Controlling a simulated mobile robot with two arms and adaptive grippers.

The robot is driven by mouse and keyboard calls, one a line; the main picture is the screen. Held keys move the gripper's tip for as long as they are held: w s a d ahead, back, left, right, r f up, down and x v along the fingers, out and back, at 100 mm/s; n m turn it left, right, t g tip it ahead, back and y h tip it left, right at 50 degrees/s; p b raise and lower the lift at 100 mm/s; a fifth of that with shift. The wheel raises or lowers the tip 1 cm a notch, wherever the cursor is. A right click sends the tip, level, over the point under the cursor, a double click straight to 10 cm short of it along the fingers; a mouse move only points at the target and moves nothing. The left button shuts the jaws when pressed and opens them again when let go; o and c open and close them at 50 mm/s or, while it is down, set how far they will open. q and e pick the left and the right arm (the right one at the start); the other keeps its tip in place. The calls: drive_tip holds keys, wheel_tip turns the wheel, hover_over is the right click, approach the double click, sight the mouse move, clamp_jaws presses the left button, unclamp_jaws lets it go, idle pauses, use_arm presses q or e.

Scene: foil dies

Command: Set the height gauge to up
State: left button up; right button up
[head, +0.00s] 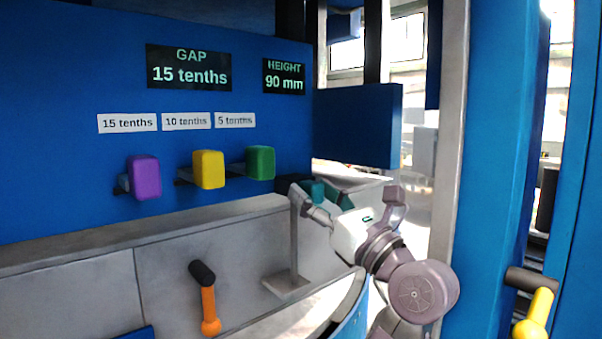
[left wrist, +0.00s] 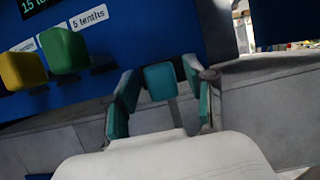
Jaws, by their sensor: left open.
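The height display (head: 284,77) on the blue panel reads 90 mm. A teal block (head: 315,190), on a dark mount at the panel's right end, is partly hidden by my left gripper (head: 352,199). It also shows in the left wrist view (left wrist: 160,80), between the two teal-padded fingers of my left gripper (left wrist: 160,95). These fingers are open, one on each side of the block; I cannot tell whether they touch it. No part is labelled as the height gauge apart from the display. My right gripper is not in view.
Purple (head: 144,178), yellow (head: 208,169) and green (head: 260,162) knobs stick out left of the gripper. A grey post (head: 294,245) stands below it. An orange lever (head: 209,310) is lower left; a yellow one (head: 537,308) is lower right, by a blue column (head: 500,170).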

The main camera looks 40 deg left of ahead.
sight(296, 179)
use_arm(q)
drive_tip(key=p+x, duration=0.1)
drive_tip(key=x, duration=0.3)
drive_tip(key=shift+w+a+f, duration=0.1)
drive_tip(key=shift+a+f, duration=0.05)
clamp_jaws()
